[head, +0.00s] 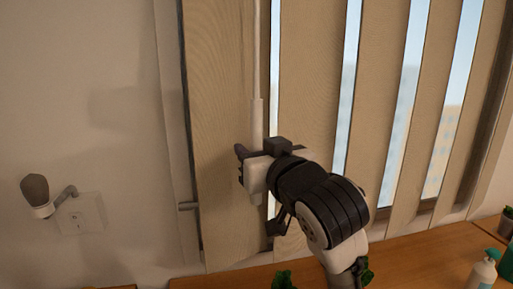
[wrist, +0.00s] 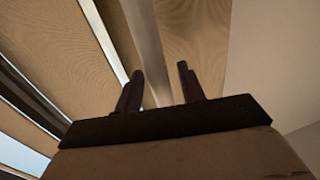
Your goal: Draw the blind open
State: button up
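The blind (head: 312,75) is a row of tall beige vertical slats over a window in the head view. The slats stand partly turned, with strips of sky and buildings between them. A thin pale wand (head: 257,115) hangs in front of the left slats. My gripper (head: 245,165) is at the wand's lower part and hides some of it. In the wrist view my gripper's two dark fingers (wrist: 160,72) stand apart.
A wooden counter (head: 420,250) runs below the window. A soap bottle (head: 482,272) and a potted plant (head: 507,222) are at the right, with greenery (head: 284,279) below my arm. A wall lamp (head: 40,195) and an outlet (head: 80,214) are at the left.

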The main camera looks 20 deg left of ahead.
grip_shut()
jog(key=shift+w, duration=0.1)
dwell(0.3)
